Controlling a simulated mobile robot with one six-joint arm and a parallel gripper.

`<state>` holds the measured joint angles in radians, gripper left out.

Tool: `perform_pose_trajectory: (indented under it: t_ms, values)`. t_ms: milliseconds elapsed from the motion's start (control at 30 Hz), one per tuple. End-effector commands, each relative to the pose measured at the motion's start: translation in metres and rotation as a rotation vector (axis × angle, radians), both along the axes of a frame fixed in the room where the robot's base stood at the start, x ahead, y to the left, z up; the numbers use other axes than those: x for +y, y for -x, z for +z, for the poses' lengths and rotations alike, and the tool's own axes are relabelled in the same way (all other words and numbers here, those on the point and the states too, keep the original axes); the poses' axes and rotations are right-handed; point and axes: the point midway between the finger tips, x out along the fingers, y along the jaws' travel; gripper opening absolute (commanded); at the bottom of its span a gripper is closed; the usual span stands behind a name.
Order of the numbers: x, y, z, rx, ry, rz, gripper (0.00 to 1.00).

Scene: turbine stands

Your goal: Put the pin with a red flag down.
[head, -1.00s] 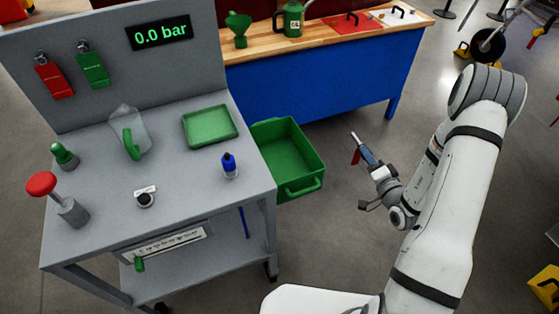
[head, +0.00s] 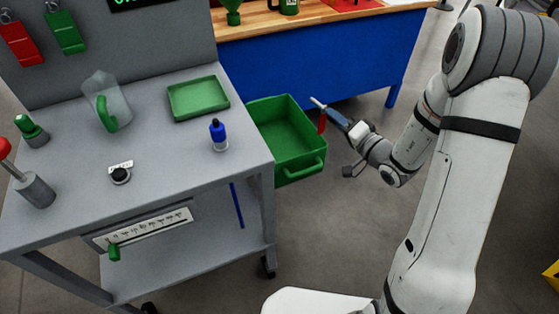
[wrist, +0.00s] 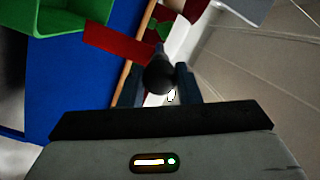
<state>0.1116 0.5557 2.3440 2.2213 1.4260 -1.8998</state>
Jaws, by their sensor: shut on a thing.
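The pin with a red flag (head: 318,102) is in my gripper (head: 340,119), its pale tip pointing up and left in the head view. Its red flag (head: 322,121) hangs beside the fingers, in front of the right edge of the green bin as seen there. In the wrist view the pin's dark rounded end (wrist: 160,75) sits between the two fingers of my gripper (wrist: 160,83), and the red flag (wrist: 118,42) reaches to the left. I cannot tell how far the pin is from the bin.
A green bin (head: 306,166) stands right of the grey cart (head: 70,192). The cart top holds a green tray (head: 198,98), a blue bottle (head: 218,135), a clear jug (head: 106,102) and a black-and-white gauge (head: 120,173). A blue workbench (head: 345,60) stands behind.

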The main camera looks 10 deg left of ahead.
Motion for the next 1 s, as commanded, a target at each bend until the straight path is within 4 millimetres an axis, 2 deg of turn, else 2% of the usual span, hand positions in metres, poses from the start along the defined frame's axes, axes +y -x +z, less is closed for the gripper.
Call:
perform_pose_trajectory:
  t_ms: [167, 400, 633, 800, 1000]
  values:
    - [0.013, 0.004, -0.004, 0.000, 0.004, 0.032, 0.00]
    - [0.014, 0.004, -0.042, 0.005, 0.004, 0.034, 0.00]
    - [0.014, 0.004, -0.063, 0.003, 0.004, 0.035, 0.00]
    - [0.015, 0.004, -0.089, 0.004, 0.004, 0.035, 0.00]
    - [0.015, 0.004, -0.098, 0.000, 0.004, 0.035, 0.00]
